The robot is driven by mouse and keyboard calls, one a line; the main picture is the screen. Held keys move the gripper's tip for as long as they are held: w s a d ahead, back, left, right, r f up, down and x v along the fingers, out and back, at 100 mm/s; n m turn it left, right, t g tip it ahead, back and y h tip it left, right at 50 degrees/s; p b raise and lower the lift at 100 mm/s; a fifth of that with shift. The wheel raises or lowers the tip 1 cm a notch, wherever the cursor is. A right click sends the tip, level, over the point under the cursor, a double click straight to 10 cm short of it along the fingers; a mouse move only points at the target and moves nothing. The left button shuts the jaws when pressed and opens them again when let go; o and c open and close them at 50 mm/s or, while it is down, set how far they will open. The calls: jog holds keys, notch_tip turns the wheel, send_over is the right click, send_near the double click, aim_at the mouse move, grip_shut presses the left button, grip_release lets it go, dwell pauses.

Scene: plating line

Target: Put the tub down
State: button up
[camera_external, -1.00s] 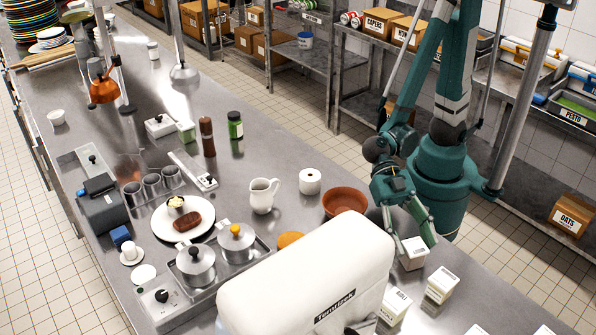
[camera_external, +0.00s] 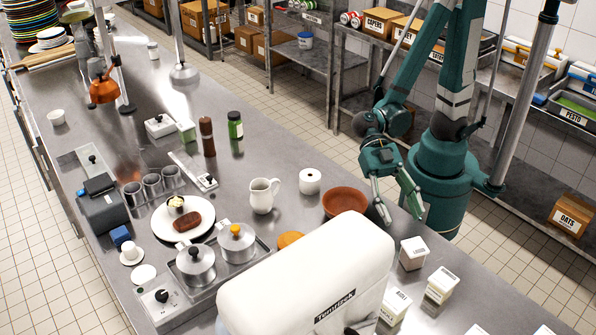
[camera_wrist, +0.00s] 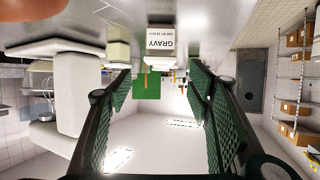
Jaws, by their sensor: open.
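In the wrist view the picture is upside down. The two green padded fingers of my gripper (camera_wrist: 160,95) are spread wide with nothing between them. A tub labelled GRAVY (camera_wrist: 161,46) sits on the counter beyond the fingertips; the external view is too small to read its label there.

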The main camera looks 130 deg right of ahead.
jog(key=shift+v, duration=0.8)
jog(key=shift+f, duration=0.1)
dwell(0.4)
jog(key=s+d+r+m+t+h, duration=0.1)
jog(key=s+d+r+m+h, duration=0.2)
jog(key=d+m+h, duration=0.3)
jog(key=s+d+r+m+t+h, duration=0.1)
jog(key=s+d+r+m+h, duration=0.2)
jog(key=d+m+h, duration=0.3)
jog(key=s+d+m, duration=0.1)
jog(key=d, duration=0.3)
jog(key=shift+s+m, duration=0.25)
jog(key=shift+m, duration=0.05)
jog(key=shift+d, duration=0.1)
